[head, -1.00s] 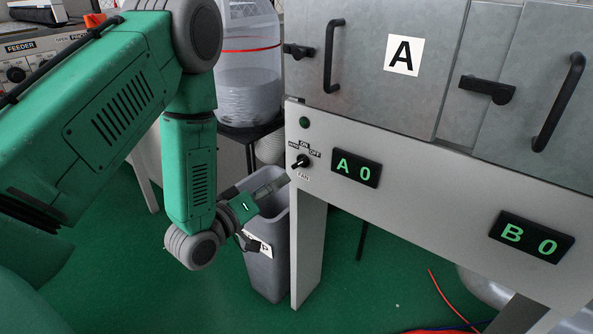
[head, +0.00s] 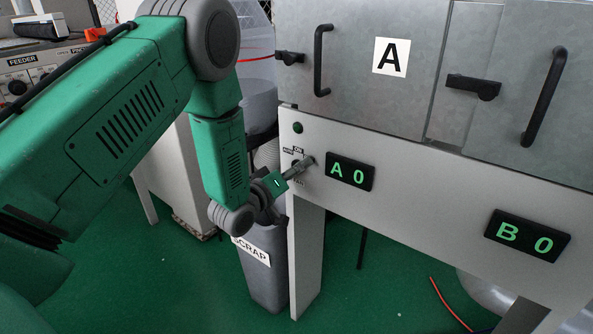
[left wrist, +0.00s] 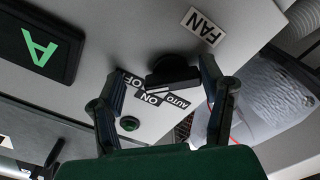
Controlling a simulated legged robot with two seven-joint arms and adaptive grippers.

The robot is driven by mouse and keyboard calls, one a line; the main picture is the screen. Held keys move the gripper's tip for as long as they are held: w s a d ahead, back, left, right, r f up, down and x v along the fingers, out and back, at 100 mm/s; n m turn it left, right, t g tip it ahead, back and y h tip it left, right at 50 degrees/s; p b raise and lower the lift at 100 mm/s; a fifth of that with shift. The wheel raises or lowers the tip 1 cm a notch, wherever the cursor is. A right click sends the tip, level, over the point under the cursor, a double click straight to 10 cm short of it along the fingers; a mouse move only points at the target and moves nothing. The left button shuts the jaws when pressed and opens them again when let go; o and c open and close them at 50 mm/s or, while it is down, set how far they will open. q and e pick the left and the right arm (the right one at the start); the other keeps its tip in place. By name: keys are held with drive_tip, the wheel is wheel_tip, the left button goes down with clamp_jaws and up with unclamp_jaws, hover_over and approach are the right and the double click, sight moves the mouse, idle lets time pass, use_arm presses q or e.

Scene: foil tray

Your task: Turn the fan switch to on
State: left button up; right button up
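The fan switch (left wrist: 172,75) is a black rotary knob on the pale panel. In the left wrist view the FAN label (left wrist: 203,26) is on one side of it, and the OFF, ON and AUTO labels are on the other. I cannot tell for certain which label the knob points to. My left gripper (head: 306,164) is at the knob in the head view and partly hides it. In the left wrist view its two fingers (left wrist: 162,84) are apart, one on each side of the knob; contact is unclear. My right gripper is in neither view.
A round dark green lamp (head: 298,128) sits above the switch. The A 0 display (head: 350,172) is just to its right, the B 0 display (head: 527,236) farther right. Below my left gripper stands a grey SCRAP bin (head: 263,285). Cabinet door handles project above the panel.

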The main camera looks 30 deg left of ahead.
use_arm(q)
drive_tip(key=shift+a+f, duration=0.15)
drive_tip(key=shift+a, duration=0.15)
drive_tip(key=c, duration=0.7)
drive_tip(key=shift+a+f, duration=0.1)
drive_tip(key=shift+a, duration=0.3)
drive_tip(key=shift+c, duration=1.2)
drive_tip(key=shift+o, duration=0.2)
drive_tip(key=shift+a, duration=0.25)
drive_tip(key=shift+d, duration=0.4)
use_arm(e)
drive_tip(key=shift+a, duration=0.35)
